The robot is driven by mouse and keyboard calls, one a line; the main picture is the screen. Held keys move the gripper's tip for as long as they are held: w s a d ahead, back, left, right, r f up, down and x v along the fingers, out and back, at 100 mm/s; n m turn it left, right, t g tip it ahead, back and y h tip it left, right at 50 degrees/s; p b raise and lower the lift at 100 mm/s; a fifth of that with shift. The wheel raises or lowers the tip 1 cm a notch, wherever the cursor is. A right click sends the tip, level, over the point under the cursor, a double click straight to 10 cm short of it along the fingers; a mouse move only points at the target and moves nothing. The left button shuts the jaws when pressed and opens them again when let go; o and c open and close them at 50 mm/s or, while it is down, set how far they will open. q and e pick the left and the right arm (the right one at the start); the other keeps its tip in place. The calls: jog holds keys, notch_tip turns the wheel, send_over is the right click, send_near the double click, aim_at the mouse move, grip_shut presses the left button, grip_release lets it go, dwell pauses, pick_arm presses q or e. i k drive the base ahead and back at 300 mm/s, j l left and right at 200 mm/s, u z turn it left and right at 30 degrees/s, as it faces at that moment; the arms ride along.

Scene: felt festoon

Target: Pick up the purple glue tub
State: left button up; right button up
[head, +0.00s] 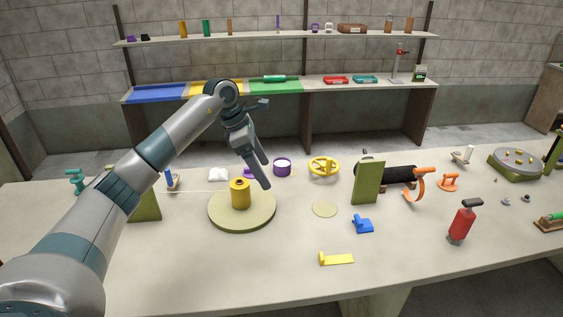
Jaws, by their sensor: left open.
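A purple tub (282,168), round and squat, stands upright on the back part of the workbench (290,235), just right of my left gripper. My left gripper (264,174) is open and points down toward the bench, a little left of the tub, with nothing visible between its fingers. My right gripper is not in view.
A yellow spool (240,194) stands on a round olive turntable (228,222) in front of the gripper. A yellow handwheel (323,166) is right of the tub. An olive upright block (368,182) stands farther right.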

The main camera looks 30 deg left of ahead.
aim_at(283, 167)
jog(key=i+j, duration=0.95)
jog(key=i, duration=0.1)
